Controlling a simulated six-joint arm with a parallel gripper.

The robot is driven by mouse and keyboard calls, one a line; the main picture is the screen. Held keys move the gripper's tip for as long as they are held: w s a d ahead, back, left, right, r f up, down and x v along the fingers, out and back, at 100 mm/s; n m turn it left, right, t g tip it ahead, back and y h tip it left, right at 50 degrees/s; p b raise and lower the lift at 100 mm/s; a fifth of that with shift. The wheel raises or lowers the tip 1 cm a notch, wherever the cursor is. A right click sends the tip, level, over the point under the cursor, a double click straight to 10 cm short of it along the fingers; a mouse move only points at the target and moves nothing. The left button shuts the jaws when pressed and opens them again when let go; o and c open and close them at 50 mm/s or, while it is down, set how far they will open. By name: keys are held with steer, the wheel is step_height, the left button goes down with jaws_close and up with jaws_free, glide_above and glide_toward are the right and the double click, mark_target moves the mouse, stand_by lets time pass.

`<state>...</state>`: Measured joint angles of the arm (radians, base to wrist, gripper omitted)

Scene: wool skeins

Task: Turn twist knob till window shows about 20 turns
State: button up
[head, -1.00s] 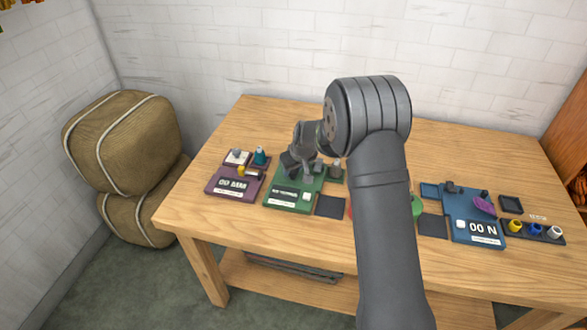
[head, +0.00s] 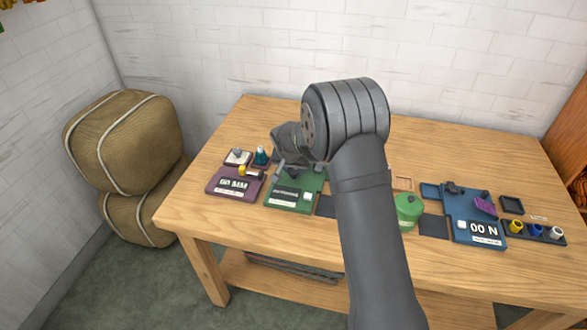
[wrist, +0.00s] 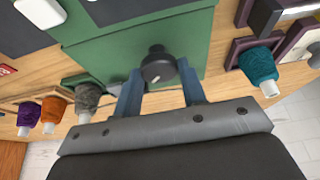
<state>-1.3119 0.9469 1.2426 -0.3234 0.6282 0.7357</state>
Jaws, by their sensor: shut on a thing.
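A green device (head: 312,181) sits on the table, left of centre in the head view. It carries a dark window (head: 285,192), whose reading is too small to make out. The black twist knob (wrist: 157,64) with a pale mark stands on the green panel (wrist: 215,20) in the wrist view. My gripper (wrist: 160,78) is shut on the knob, with a blue-grey finger on either side. In the head view my wrist hides most of the gripper and the far part of the device.
A purple device (head: 236,183) stands left of the green one, near a teal skein (wrist: 258,63). Grey (wrist: 88,96), orange (wrist: 53,108) and purple (wrist: 29,112) skeins lie on the other side. A blue device (head: 462,205) is at the right. The back table is clear.

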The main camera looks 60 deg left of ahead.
steer(key=m+h, duration=0.1)
steer(key=m, duration=0.1)
steer(key=m+t+h, duration=0.1)
steer(key=m, duration=0.2)
steer(key=shift+s+a+m, duration=0.1)
steer(key=shift+m, duration=0.2)
steer(key=m+h, duration=0.2)
steer(key=m, duration=0.3)
steer(key=shift+a, duration=0.1)
steer(key=shift+m, duration=0.3)
steer(key=o, duration=1)
steer(key=v, duration=1.7)
steer(key=shift+s+a+r, duration=0.1)
steer(key=shift+s+a, duration=0.05)
steer(key=shift+s, duration=0.1)
